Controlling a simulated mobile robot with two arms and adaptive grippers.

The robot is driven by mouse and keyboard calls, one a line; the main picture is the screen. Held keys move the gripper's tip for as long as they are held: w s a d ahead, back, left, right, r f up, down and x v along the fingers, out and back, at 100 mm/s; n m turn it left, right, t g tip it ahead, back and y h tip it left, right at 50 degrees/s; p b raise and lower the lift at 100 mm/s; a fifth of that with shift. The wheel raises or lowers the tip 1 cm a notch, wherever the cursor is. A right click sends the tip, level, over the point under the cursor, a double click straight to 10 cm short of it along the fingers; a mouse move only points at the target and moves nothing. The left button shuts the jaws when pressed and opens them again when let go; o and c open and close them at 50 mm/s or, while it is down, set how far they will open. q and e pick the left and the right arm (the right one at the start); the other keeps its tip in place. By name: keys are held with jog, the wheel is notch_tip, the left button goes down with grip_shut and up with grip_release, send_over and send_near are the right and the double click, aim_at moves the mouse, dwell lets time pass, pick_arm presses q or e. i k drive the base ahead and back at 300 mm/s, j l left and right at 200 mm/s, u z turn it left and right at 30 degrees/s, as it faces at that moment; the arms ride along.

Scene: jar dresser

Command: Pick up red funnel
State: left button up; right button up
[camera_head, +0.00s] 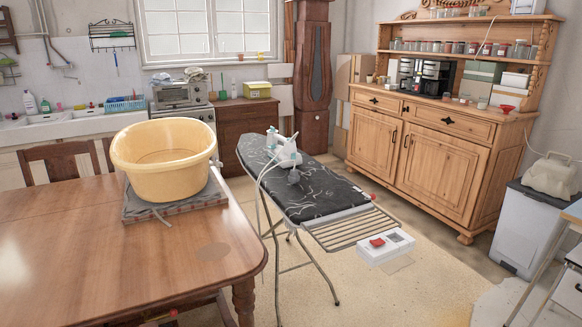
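A small red funnel (507,108) sits at the right end of the wooden dresser's counter (440,102), near its edge. It looks like a wide red cone shape, small at this distance. Neither of my grippers shows in the head view.
Jars (458,47) line the dresser shelf, with a coffee machine (424,76) below. An ironing board (325,202) with an iron (284,150) stands mid-room. A table (70,245) holding a yellow tub (164,158) fills the left. A white bin (527,232) stands right of the dresser.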

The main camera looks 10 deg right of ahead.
aim_at(507, 108)
jog(key=u, duration=0.4)
jog(key=i+l+u, duration=0.1)
jog(key=u, duration=0.25)
jog(key=l+u, duration=0.1)
jog(key=u, duration=0.3)
jog(key=l+u, duration=0.1)
jog(key=u, duration=0.25)
jog(key=i+l+u, duration=0.15)
jog(key=l, duration=0.5)
jog(key=l+u, duration=0.15)
jog(key=l, duration=0.55)
jog(key=l+z, duration=0.4)
jog(key=l, duration=2.15)
jog(key=l+u, duration=0.3)
jog(key=l, duration=0.55)
jog(key=l+u, duration=0.25)
jog(key=l, duration=0.65)
jog(key=k+l+u, duration=0.1)
jog(key=l+u, duration=0.2)
jog(key=l, duration=0.55)
jog(key=l+z, duration=0.25)
jog(key=l, duration=0.25)
jog(key=i+l+z, duration=0.25)
jog(key=l, duration=0.25)
jog(key=z, duration=0.45)
jog(key=l+z, duration=0.15)
jog(key=z, duration=0.8)
jog(key=l+z, duration=0.1)
jog(key=z, duration=0.35)
